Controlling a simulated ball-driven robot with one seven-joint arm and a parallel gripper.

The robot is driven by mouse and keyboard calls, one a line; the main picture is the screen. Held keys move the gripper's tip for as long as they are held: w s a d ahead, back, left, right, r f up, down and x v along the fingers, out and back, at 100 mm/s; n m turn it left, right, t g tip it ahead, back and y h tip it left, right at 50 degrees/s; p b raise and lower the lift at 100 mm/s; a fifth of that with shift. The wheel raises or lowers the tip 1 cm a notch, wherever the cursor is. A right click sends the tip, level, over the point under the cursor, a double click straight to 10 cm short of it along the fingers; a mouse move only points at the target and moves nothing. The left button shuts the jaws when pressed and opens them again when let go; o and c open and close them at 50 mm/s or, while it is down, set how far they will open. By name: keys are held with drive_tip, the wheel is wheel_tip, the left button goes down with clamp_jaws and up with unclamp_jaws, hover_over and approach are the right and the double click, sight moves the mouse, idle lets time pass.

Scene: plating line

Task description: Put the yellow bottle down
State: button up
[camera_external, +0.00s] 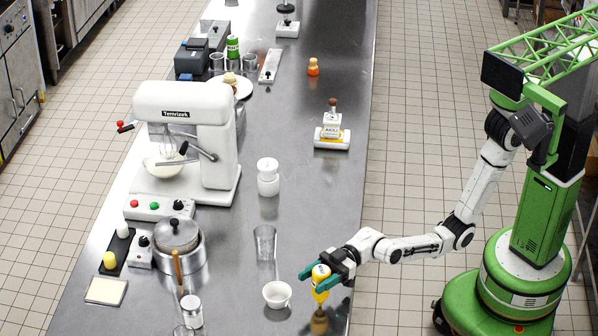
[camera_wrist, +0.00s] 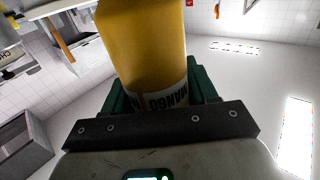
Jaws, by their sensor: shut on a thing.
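The yellow bottle (camera_external: 321,284) is near the front right of the steel counter, between the green fingers of my gripper (camera_external: 313,279). In the wrist view the yellow bottle (camera_wrist: 145,45) fills the upper middle, with a white label reading "MANGO" close to the gripper. The green fingers of my gripper (camera_wrist: 158,92) are on both sides of it. The bottle looks upright in the outside view, above its dark reflection in the counter (camera_external: 319,180). I cannot tell whether its base touches the counter.
A white bowl (camera_external: 277,294) stands just left of the bottle. A clear glass (camera_external: 265,242) and a white jar (camera_external: 268,178) are farther back. The lidded pot (camera_external: 178,247) and mixer (camera_external: 187,140) stand at left. The counter's right edge is close by.

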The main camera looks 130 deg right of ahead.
drive_tip(key=shift+f, duration=0.2)
drive_tip(key=o, duration=0.8)
drive_tip(key=shift+c, duration=0.2)
drive_tip(key=shift+r, duration=0.2)
drive_tip(key=s+d+b, duration=0.1)
drive_tip(key=s, duration=1.1)
